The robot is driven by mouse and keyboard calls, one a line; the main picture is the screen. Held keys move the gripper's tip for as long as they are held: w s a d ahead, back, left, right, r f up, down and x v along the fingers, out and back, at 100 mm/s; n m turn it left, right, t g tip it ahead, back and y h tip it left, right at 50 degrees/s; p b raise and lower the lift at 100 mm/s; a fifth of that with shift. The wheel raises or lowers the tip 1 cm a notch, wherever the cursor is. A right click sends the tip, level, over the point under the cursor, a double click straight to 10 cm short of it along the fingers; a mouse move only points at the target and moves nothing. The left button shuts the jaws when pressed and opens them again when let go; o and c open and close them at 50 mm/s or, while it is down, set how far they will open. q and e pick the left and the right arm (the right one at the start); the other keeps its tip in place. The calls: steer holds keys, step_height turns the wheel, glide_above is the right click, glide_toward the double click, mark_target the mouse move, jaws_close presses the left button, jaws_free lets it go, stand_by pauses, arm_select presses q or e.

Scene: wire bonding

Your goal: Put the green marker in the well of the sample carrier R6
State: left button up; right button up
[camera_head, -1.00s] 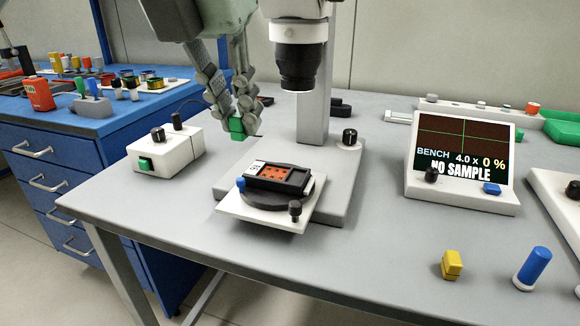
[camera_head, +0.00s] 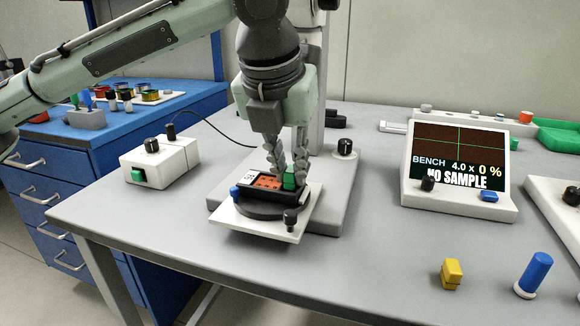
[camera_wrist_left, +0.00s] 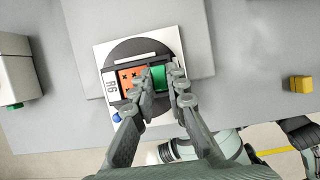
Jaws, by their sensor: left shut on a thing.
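The sample carrier R6 (camera_head: 251,176) is a black holder with an orange patterned pad, lying on the round dark stage under the microscope. Its R6 label (camera_wrist_left: 111,86) is readable in the left wrist view. My left gripper (camera_head: 288,172) points down over the carrier's right part and is shut on the green marker (camera_head: 289,181). The marker is a small green block, showing between the fingers in the left wrist view (camera_wrist_left: 159,78). It is at the carrier's right end, beside the orange pad. The fingers partly hide the well, and I cannot tell whether the marker touches its floor. My right gripper is not in view.
The white stage plate (camera_head: 256,229) has a dark knob (camera_head: 291,216) and a blue knob (camera_head: 235,191). A white control box (camera_head: 160,163) stands left. The display (camera_head: 457,155) reads NO SAMPLE. A yellow block (camera_head: 452,272) and blue peg (camera_head: 533,271) stand front right.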

mark_target(292, 169)
arm_select(q)
steer(key=o, duration=0.7)
steer(key=shift+f, duration=0.1)
steer(key=shift+o, duration=0.2)
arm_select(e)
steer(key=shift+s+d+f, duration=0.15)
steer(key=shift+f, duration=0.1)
arm_select(q)
steer(key=v, duration=0.4)
steer(key=shift+r+p, duration=0.35)
steer(key=d+v, duration=0.1)
steer(key=v, duration=0.6)
steer(key=shift+s+a+r+p, duration=0.25)
steer(key=shift+a+p, duration=0.2)
steer(key=shift+a, duration=0.1)
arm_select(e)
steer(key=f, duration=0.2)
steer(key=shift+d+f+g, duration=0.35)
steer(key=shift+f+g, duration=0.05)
